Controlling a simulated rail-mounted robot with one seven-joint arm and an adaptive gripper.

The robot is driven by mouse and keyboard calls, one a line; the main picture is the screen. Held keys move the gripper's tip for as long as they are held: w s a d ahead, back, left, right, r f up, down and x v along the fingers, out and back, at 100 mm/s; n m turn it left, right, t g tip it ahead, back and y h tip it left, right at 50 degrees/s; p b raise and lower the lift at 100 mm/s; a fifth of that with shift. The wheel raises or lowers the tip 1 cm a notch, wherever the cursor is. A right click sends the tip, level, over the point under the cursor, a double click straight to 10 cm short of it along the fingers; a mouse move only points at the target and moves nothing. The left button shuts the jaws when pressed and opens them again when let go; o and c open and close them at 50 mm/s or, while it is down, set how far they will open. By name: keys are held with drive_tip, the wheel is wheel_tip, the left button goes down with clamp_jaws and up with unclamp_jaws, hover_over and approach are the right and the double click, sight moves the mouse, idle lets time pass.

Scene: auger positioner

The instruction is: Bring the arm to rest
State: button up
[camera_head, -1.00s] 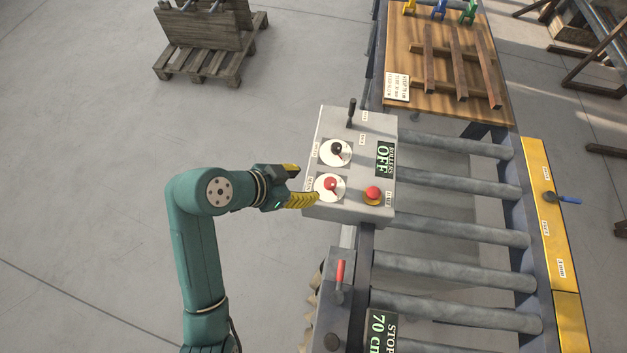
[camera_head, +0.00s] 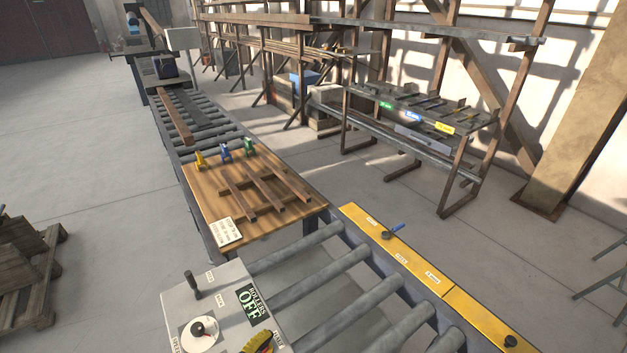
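The box carries a black lever (camera_head: 192,285), a dial with a dark knob (camera_head: 200,331) and a display (camera_head: 252,304) reading "ROLLERS OFF". The lower dial and the red button are not seen.
A roller conveyor (camera_head: 345,285) runs beside the box, with a yellow rail (camera_head: 408,255) and blue-handled lever (camera_head: 393,232). A wooden board (camera_head: 205,205) holds brown bars and coloured clamps. A rack (camera_head: 425,122) stands right, a pallet (camera_head: 30,290) left. Floor between is clear.

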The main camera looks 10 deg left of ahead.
drive_tip(key=w+d+r+m+t+h, duration=0.1)
drive_tip(key=w+d+r+t, duration=0.15)
drive_tip(key=d+r, duration=0.7)
drive_tip(key=w+d+r+m+t, duration=0.1)
drive_tip(key=d+r+t, duration=0.3)
drive_tip(key=d+r, duration=0.55)
drive_tip(key=s+r+n+t+y+p, duration=0.1)
drive_tip(key=r+p, duration=0.6)
drive_tip(key=r, duration=0.7)
drive_tip(key=s+a+r+n+t+y+p, duration=0.1)
drive_tip(key=s+r+n+t+p, duration=0.3)
drive_tip(key=r+p, duration=0.4)
wheel_tip(320, 180, up, 6)
drive_tip(key=shift+a+f+n+t+y, duration=0.2)
drive_tip(key=shift+n+t+y, duration=0.45)
drive_tip(key=shift+n, duration=0.45)
